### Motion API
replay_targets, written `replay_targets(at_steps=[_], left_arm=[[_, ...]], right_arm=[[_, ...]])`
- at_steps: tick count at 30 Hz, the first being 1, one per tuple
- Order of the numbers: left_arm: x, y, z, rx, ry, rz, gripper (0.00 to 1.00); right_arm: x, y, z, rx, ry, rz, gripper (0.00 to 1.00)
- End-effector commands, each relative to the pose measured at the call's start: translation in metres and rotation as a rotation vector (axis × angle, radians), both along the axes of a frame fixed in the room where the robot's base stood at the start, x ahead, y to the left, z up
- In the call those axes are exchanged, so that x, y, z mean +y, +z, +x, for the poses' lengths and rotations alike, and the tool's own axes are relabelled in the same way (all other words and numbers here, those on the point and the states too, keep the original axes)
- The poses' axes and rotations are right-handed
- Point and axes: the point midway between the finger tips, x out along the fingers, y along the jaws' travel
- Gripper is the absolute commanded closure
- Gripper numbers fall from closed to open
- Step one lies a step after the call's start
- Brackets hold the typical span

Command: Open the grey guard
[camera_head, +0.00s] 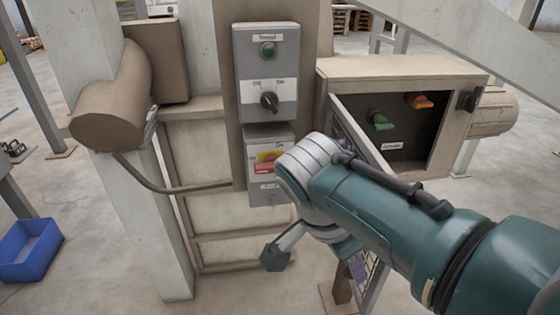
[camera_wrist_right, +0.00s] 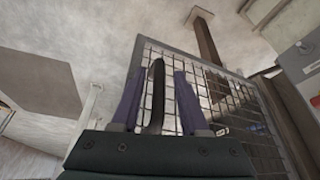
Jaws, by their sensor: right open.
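The grey guard (camera_head: 352,122) is a wire-mesh panel in a grey frame. It stands swung outward from the left side of the box opening, and my right arm hides much of it in the head view. Its mesh (camera_wrist_right: 242,105) fills the middle of the right wrist view. A dark upright handle (camera_wrist_right: 156,95) shows between the purple fingers of my right gripper (camera_wrist_right: 159,74). The fingers are apart, with visible gaps beside the handle. In the head view my right gripper (camera_head: 358,268) is low by the guard, partly hidden by my arm. My left gripper is not in view.
The brown box (camera_head: 400,68) is open at the front, showing a green handle (camera_head: 380,121) and an orange handle (camera_head: 420,100). A grey control panel (camera_head: 267,50) and a red-and-yellow switch (camera_head: 268,167) are left of it. A blue bin (camera_head: 28,250) sits far left.

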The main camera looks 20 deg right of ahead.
Motion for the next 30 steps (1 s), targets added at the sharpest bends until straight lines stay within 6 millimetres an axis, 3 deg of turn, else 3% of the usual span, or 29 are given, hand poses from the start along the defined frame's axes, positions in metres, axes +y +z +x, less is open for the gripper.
replay_targets(at_steps=[10,22,30], left_arm=[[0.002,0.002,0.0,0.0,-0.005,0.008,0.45],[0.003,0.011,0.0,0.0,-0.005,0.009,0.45],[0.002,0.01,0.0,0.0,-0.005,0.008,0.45]], right_arm=[[0.002,0.006,0.0,-0.001,-0.001,0.0,0.53],[0.031,0.073,-0.001,-0.003,-0.001,0.002,0.53],[0.038,0.092,-0.002,0.0,-0.001,0.0,0.53]])
